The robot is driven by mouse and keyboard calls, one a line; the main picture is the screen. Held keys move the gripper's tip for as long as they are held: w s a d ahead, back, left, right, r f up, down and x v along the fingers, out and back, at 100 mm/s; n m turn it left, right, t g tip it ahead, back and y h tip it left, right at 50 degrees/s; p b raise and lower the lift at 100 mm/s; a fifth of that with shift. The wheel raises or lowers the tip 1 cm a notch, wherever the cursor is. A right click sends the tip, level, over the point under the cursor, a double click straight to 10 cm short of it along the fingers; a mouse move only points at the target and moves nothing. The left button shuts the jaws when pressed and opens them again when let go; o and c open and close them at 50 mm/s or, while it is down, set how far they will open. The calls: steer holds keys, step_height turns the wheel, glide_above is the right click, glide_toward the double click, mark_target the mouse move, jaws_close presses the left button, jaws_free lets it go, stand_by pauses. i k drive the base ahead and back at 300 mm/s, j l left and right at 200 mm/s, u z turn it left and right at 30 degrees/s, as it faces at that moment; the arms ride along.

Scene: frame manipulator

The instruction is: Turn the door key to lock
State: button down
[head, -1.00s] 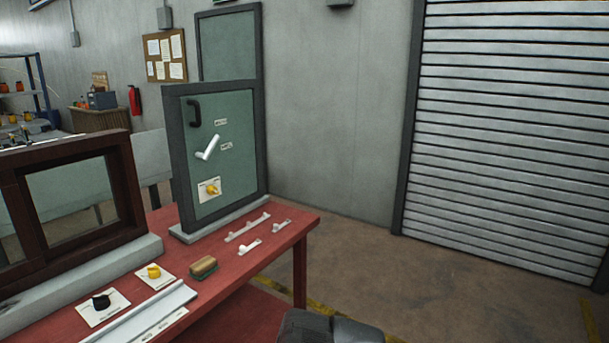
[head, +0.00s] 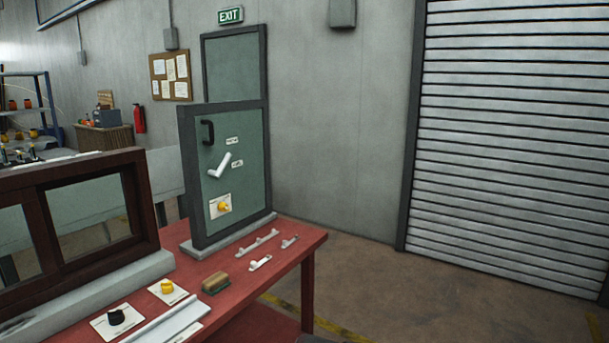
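A small green door panel (head: 240,190) in a dark frame stands upright on the red table. Low on it is a white plate with a yellow key-like knob (head: 223,206), which I take to be the door key; its exact angle is too small to tell. Above it are a white lever handle (head: 219,167), tilted up to the right, and a black pull handle (head: 207,132). Small white labels sit beside the lever. My gripper is not in view.
The red table (head: 285,262) also holds a brown-framed window (head: 141,205), a yellow knob (head: 166,286), a black knob (head: 116,317), a brown block (head: 215,283) and small white latches (head: 260,263). Open floor (head: 420,290) lies to the right, before a roller shutter (head: 510,140).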

mark_target(222, 207)
steer(key=i+u, duration=0.45)
steer(key=i, duration=1.2)
